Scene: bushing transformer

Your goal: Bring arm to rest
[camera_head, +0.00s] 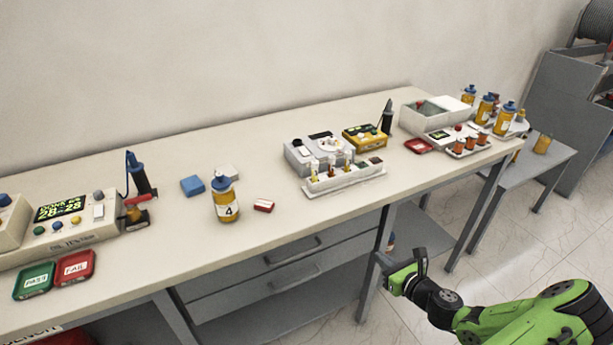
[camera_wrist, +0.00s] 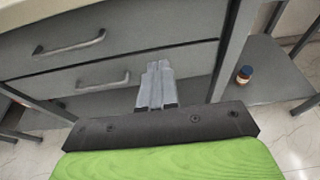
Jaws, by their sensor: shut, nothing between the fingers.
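My green arm reaches in from the lower right of the head view. My gripper (camera_head: 421,260) is in front of the bench's front edge, below the tabletop and near a bench leg. In the wrist view the two grey fingers of my gripper (camera_wrist: 157,72) lie together, shut and empty. They point toward the grey drawers (camera_wrist: 85,60) under the bench and appear apart from them.
The long bench (camera_head: 330,115) carries a tester (camera_head: 70,220), a bottle marked 4 (camera_head: 226,205), a white rack (camera_head: 345,178) and several bottles at the right. A small bottle (camera_wrist: 244,74) stands on a low shelf. Open floor (camera_head: 500,240) lies right of the bench.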

